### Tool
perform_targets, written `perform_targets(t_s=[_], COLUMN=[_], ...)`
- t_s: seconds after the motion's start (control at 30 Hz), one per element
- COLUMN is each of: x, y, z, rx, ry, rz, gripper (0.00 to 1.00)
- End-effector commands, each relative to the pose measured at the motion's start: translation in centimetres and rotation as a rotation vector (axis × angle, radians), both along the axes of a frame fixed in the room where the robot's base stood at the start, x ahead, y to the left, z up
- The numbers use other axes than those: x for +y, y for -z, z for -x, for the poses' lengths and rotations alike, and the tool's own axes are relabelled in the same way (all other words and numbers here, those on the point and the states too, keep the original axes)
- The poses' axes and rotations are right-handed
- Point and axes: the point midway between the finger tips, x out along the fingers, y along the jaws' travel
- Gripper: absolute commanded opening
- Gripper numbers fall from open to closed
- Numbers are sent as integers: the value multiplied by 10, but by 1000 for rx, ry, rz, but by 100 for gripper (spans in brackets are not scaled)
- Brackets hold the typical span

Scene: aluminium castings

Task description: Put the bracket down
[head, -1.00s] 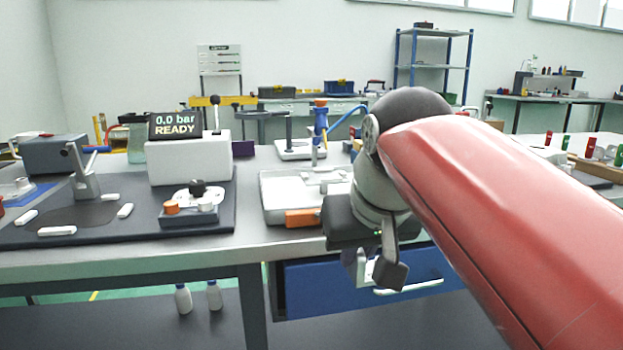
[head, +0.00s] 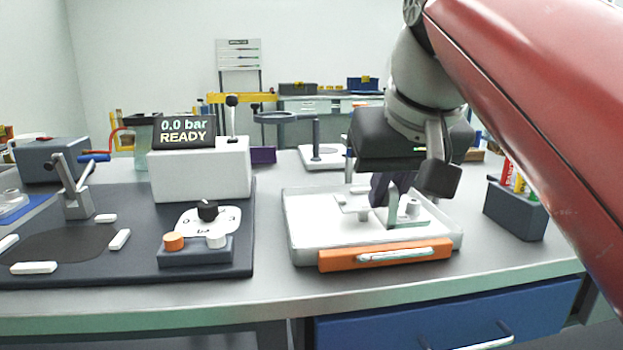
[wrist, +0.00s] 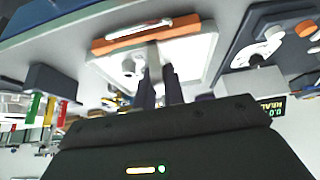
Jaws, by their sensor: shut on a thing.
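My gripper (head: 410,184) is shut on the bracket (head: 394,208), a pale grey metal piece hanging below the fingers. The bracket also shows between the fingers in the wrist view (wrist: 154,64). It is over the white tray (head: 303,235) with the orange front (head: 340,260). Its lower end appears close to the tray floor; I cannot tell whether it touches. The fingers and gripper body hide part of the bracket and the back of the tray.
Another pale casting (head: 350,201) lies in the tray. A dark box with coloured markers (head: 515,208) stands to the right. A dark control block with an orange knob (head: 195,250) and a white "0.0 bar READY" unit (head: 200,170) stand to the left. The front table strip is clear.

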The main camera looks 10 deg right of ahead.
Motion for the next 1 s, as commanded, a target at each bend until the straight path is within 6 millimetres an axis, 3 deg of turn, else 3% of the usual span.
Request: perform_targets(t_s=[0.3, 0.5, 0.7, 1.0], x=[0, 0, 0, 0], y=[-1, -1, 1, 36], z=[-90, -135, -153, -153], rx=[4, 2, 0, 1], ry=[0, 0, 0, 0], rz=[0, 0, 1, 0], gripper=[0, 0, 0, 0])
